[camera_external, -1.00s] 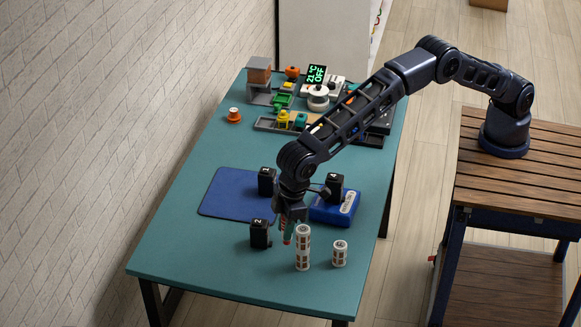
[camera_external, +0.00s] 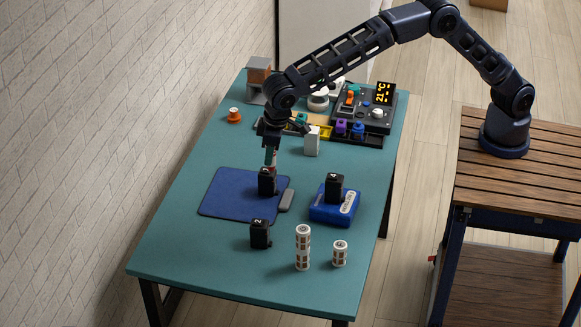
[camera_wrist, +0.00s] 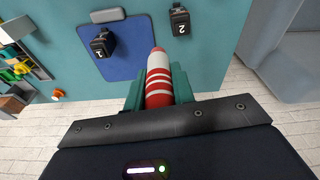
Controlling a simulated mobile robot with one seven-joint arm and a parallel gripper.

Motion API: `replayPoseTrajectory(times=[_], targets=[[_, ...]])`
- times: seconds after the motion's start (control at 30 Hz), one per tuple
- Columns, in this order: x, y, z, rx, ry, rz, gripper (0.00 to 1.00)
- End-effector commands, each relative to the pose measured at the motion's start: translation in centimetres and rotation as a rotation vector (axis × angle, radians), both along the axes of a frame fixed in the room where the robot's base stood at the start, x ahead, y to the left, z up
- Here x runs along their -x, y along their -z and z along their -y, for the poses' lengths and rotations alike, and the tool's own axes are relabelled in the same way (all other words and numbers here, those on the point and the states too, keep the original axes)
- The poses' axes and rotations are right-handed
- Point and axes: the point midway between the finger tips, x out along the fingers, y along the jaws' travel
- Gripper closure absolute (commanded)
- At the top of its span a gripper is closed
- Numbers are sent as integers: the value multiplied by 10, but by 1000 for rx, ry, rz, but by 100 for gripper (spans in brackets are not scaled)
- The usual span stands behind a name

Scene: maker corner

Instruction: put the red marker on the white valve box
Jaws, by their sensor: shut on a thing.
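My gripper (camera_external: 270,152) is shut on the red marker, a red-and-white striped rounded piece, and holds it pointing down in the air. The marker (camera_wrist: 158,80) shows clearly between the green fingers in the wrist view. In the external view the gripper appears above or behind the black block numbered 1 (camera_external: 267,182); the gap is hard to judge. A plain white upright box (camera_external: 312,141) stands to the right of the gripper on the teal table (camera_external: 190,240); it looks like the white valve box, but I see no label.
Another black block (camera_external: 334,188) stands on a blue case (camera_external: 325,213). Block 2 (camera_external: 260,234) and two white patterned cylinders (camera_external: 303,248) stand in front. Trays and devices (camera_external: 375,118) crowd the back.

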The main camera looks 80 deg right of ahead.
Motion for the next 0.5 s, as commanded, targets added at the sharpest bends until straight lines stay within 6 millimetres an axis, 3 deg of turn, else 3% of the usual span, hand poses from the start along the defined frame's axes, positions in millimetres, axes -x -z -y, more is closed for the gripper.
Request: replayPoseTrajectory(times=[0.03, 0.23, 0.5], targets=[[-6, -5, 23, 1, 44, 1, 97], [-22, -19, 109, 1, 221, 5, 97], [-25, -35, 226, -2, 464, 7, 97]])
